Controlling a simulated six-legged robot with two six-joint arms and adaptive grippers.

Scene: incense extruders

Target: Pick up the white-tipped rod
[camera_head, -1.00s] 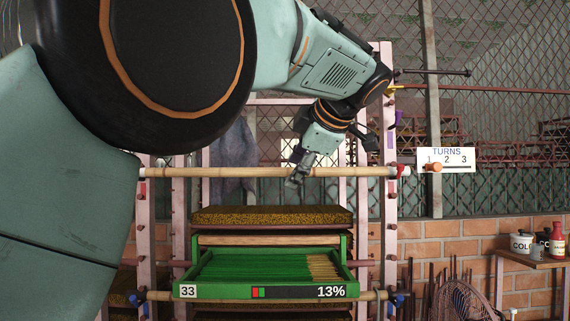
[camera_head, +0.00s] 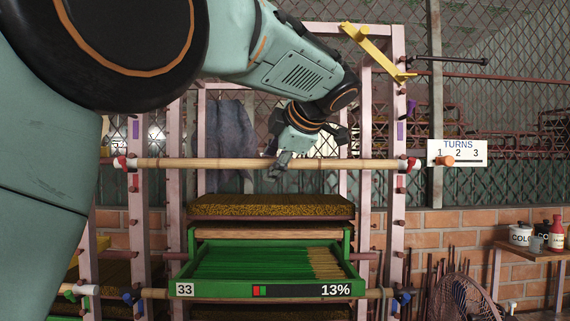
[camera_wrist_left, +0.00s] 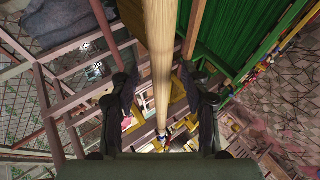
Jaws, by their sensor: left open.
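A long pale bamboo rod (camera_head: 225,163) lies level across the front of the pink rack, with red and white pieces at its ends. I cannot tell whether the white is part of the rod. My left gripper (camera_head: 282,161) reaches down at the middle of this rod. In the left wrist view the rod (camera_wrist_left: 160,60) runs between the two open fingers (camera_wrist_left: 158,80), with no clear contact. My right gripper is out of view.
A green tray (camera_head: 215,290) of green sticks, marked 33 and 13%, sits below the upper rod. Rack posts (camera_head: 394,215) with pegs stand on both sides. A TURNS sign (camera_head: 457,153) hangs right. A yellow bar (camera_head: 375,50) juts out at upper right.

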